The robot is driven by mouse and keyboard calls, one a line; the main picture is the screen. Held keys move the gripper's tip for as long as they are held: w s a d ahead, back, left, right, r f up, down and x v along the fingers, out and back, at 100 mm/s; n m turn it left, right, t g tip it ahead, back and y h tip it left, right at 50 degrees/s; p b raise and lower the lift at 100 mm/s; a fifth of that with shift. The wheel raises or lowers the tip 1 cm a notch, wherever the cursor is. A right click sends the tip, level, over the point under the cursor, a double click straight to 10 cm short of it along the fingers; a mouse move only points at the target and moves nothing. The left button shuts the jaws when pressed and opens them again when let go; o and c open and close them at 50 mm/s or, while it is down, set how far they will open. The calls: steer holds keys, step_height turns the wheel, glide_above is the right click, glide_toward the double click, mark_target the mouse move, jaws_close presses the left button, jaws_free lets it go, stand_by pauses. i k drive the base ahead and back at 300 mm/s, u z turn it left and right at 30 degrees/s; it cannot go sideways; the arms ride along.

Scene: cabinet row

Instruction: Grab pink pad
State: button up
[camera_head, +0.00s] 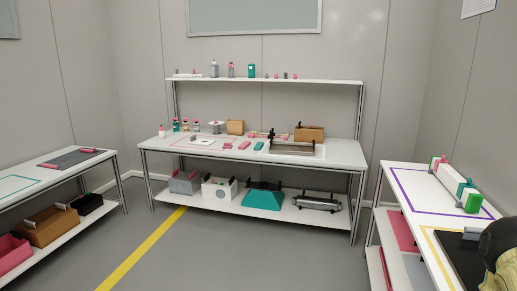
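Several small pink pieces are in view, and I cannot tell for certain which is the pink pad. Another pink piece (47,166) lies on the left table beside a dark grey mat (72,159), and one more pink piece (88,150) lies on the mat's far end. No gripper fingers show. A dark rounded shape at the lower right edge may be part of my arm.
The middle table (165,146) has a raised back shelf (320,82) with bottles and small items, and a lower shelf with bins. A right table (415,205) holds a white, green and pink assembly. Open grey floor with a yellow line (145,248) lies in front.

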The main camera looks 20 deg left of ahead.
mark_target(244, 144)
steer(key=u, duration=0.35)
steer(key=i, duration=4.8)
steer(key=u, duration=1.2)
